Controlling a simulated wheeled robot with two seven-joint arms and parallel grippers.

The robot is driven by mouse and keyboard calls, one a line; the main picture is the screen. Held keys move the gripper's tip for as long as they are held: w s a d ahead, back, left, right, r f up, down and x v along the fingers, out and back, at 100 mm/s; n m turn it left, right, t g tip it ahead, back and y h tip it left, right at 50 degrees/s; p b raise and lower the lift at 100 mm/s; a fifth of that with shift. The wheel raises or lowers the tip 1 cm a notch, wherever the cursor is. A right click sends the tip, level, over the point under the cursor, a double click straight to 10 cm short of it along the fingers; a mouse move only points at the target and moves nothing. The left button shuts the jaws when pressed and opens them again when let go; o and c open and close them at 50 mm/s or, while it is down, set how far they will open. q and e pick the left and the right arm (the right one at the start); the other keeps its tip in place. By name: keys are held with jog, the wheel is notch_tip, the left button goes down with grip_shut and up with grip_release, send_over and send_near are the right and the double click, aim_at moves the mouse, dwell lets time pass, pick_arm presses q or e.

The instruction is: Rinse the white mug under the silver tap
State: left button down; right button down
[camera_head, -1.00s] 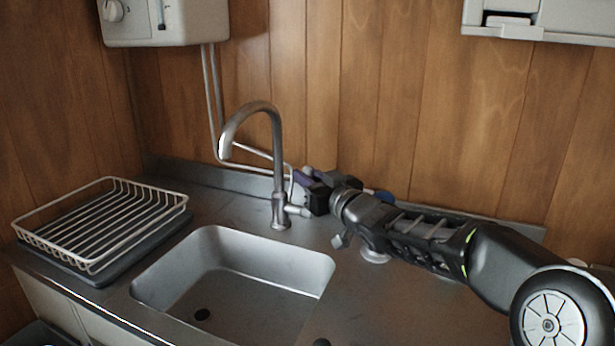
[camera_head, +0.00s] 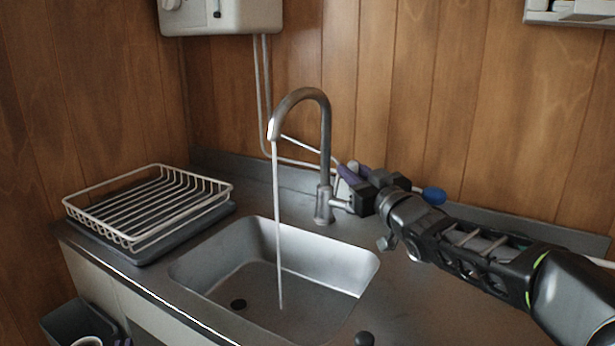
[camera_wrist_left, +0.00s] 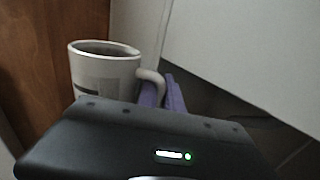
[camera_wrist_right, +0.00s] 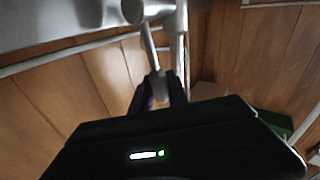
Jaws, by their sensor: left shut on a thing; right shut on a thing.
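The silver tap (camera_head: 326,150) arches over the steel sink (camera_head: 350,262), and a thin stream of water (camera_head: 278,220) falls from its spout into the basin. My right gripper (camera_head: 352,172) is shut on the tap's lever; the lever (camera_wrist_right: 152,50) shows between its fingers in the right wrist view. The white mug (camera_wrist_left: 104,75), with a grey print, is upright in the left wrist view. My left gripper (camera_wrist_left: 163,95) is shut on its handle. In the head view only the mug's rim (camera_head: 88,341) shows at the bottom left, below the counter front and away from the water.
A white wire rack (camera_head: 150,205) on a dark tray stands left of the sink. The counter's front edge (camera_head: 150,290) lies between mug and basin. A dark bin (camera_head: 68,325) is below. A blue-ended object (camera_head: 433,195) lies behind my right gripper.

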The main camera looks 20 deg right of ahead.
jog(key=c, duration=1.3)
grip_release()
jog(key=s, duration=0.8)
jog(key=s+d+f, duration=0.1)
jog(key=s, duration=0.3)
jog(key=shift+d+p, duration=0.1)
jog(key=shift+p, duration=0.3)
jog(key=shift+w, duration=0.1)
